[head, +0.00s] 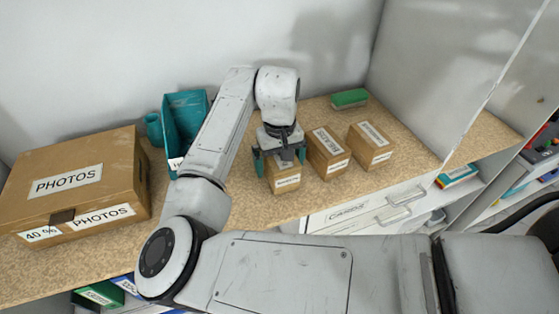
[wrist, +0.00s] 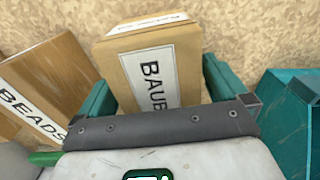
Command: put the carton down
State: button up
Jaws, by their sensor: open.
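A small brown carton (head: 286,184) stands on the speckled shelf board (head: 235,205), at the left end of a row of similar cartons. My gripper (head: 280,162) is above it with its teal fingers on either side of the carton's upper part. In the wrist view, the carton (wrist: 190,62) has a white label starting "BAUB", partly hidden by the gripper. My gripper (wrist: 158,76) is open around it there; a gap shows beside the right finger, and contact at the left finger is unclear.
Two similar cartons (head: 327,152) (head: 370,145) stand close on the right. A teal bin (head: 186,115), a teal cup (head: 153,129) and a large PHOTOS box (head: 75,185) are on the left. A green block (head: 349,98) lies at the back. Bare board shows in front.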

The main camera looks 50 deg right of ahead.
notch_tip(320, 180, up, 12)
jog(key=shift+r+b, duration=0.15)
jog(key=shift+b, duration=0.25)
jog(key=shift+s, duration=0.1)
dwell(1.9)
